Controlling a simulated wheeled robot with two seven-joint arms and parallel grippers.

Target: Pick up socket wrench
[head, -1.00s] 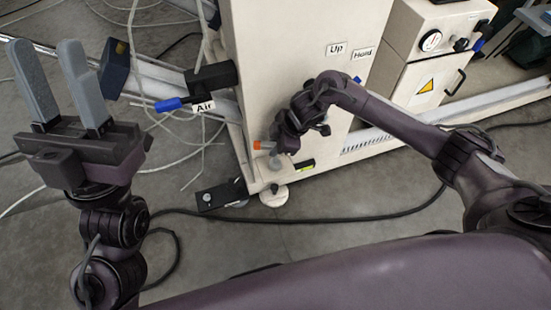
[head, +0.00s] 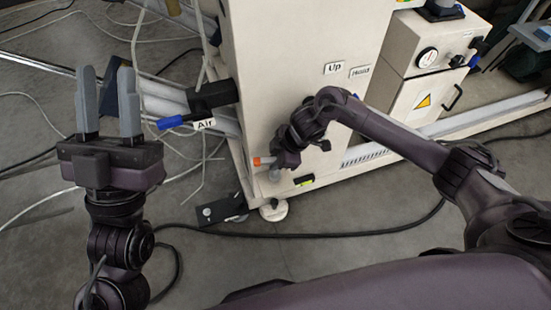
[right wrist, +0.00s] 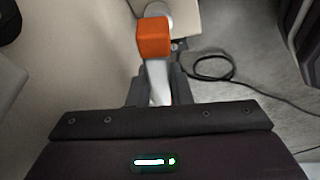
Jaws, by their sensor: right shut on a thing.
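A grey shaft with an orange end, which looks like the socket wrench (head: 263,161), is beside the lower left corner of the cream machine cabinet. My right gripper (head: 277,160) is shut on its shaft. In the right wrist view the orange end (right wrist: 153,37) points away from me, with the shaft between the fingers (right wrist: 159,88). I cannot tell whether the wrench touches the cabinet. My left gripper (head: 108,105) is open and empty, fingers pointing up, at the left of the head view.
The cream cabinet (head: 290,60) with Up and Hold labels stands in front. A blue-handled Air valve (head: 170,122) is right of my left gripper. A gauge box (head: 425,75) stands at the right. Cables and pale hoses (head: 190,150) lie on the grey floor.

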